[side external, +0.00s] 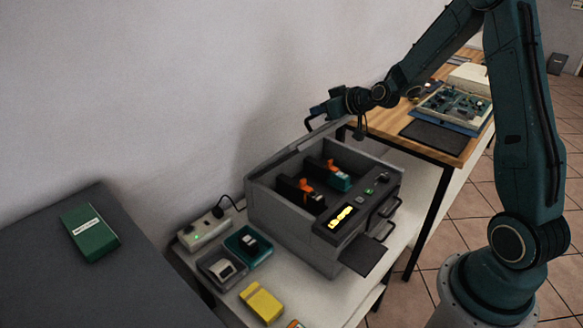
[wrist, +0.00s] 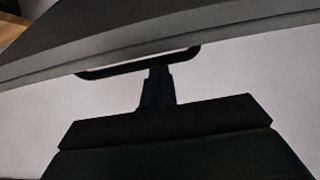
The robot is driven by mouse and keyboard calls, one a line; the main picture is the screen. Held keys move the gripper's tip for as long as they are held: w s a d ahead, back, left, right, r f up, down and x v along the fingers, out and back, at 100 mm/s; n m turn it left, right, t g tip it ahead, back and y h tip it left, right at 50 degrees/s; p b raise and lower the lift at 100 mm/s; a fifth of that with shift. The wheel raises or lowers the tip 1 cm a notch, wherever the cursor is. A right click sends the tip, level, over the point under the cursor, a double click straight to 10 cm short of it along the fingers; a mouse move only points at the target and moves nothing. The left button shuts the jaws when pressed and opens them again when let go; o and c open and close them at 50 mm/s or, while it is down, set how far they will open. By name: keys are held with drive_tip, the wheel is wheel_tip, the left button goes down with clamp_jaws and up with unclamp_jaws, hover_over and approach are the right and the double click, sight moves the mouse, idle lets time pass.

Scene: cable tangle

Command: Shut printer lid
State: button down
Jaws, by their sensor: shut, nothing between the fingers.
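The grey printer (side external: 290,222) stands on a white table in the side view, its top open and its inside showing. Its lid (side external: 300,147) is raised at the back by the wall, seen nearly edge-on. A black handle (side external: 310,124) sticks out at the lid's upper edge. The wrist view shows the lid (wrist: 130,35) across the top, with the handle (wrist: 110,69) under its edge. My gripper (side external: 318,110) is shut and empty, close by the handle. In the wrist view the fingers (wrist: 157,75) overlap the handle; I cannot tell whether they touch.
Orange-topped cartridges (side external: 312,196) sit inside the printer. A power strip (side external: 203,232), small trays (side external: 222,267) and a yellow box (side external: 262,303) lie left of and before it. A wooden bench (side external: 455,145) with a circuit board (side external: 455,105) stands behind right. The wall is close behind the lid.

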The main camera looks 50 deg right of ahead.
drive_tip(key=s+f, duration=0.3)
drive_tip(key=f, duration=0.2)
drive_tip(key=s+f, duration=0.4)
drive_tip(key=f, duration=0.1)
drive_tip(key=s+f, duration=0.4)
drive_tip(key=f, duration=0.2)
drive_tip(key=shift+f, duration=0.65)
drive_tip(key=shift+s, duration=0.1)
drive_tip(key=shift+a+f, duration=0.1)
drive_tip(key=shift+s, duration=0.1)
drive_tip(key=shift+s+r, duration=0.2)
drive_tip(key=shift+r, duration=0.3)
wheel_tip(320, 180, up, 10)
drive_tip(key=shift+s+d+m+t, duration=0.25)
drive_tip(key=shift+s+m+t, duration=0.05)
drive_tip(key=shift+s+t, duration=0.1)
